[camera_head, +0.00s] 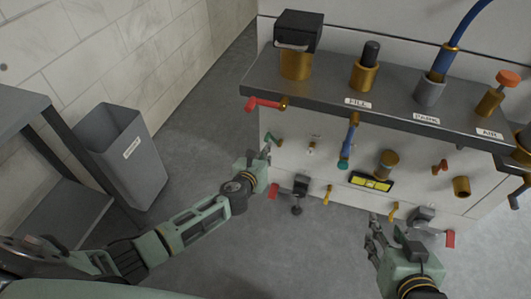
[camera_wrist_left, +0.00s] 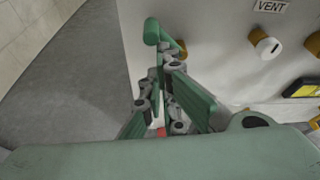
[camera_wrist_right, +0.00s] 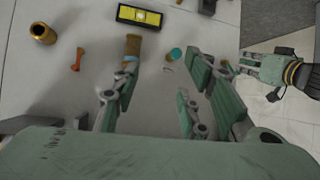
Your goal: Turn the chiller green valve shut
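The green valve handle (camera_head: 272,138) is at the left end of the machine's front panel. In the left wrist view the green handle (camera_wrist_left: 152,32) sticks out on a brass stem, just beyond the fingertips. My left gripper (camera_head: 265,156) is close below and beside it. In the left wrist view its fingers (camera_wrist_left: 165,60) are drawn together with nothing seen between them; whether a tip touches the handle I cannot tell. My right gripper (camera_head: 373,232) is low in front of the panel, its fingers apart and empty in the right wrist view (camera_wrist_right: 163,75).
A red handle (camera_head: 265,103) sticks out above the green one. A yellow display (camera_head: 371,181), a blue hose (camera_head: 349,140) with a teal end and several brass fittings are on the panel. A grey bin (camera_head: 125,155) stands left. Floor between is clear.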

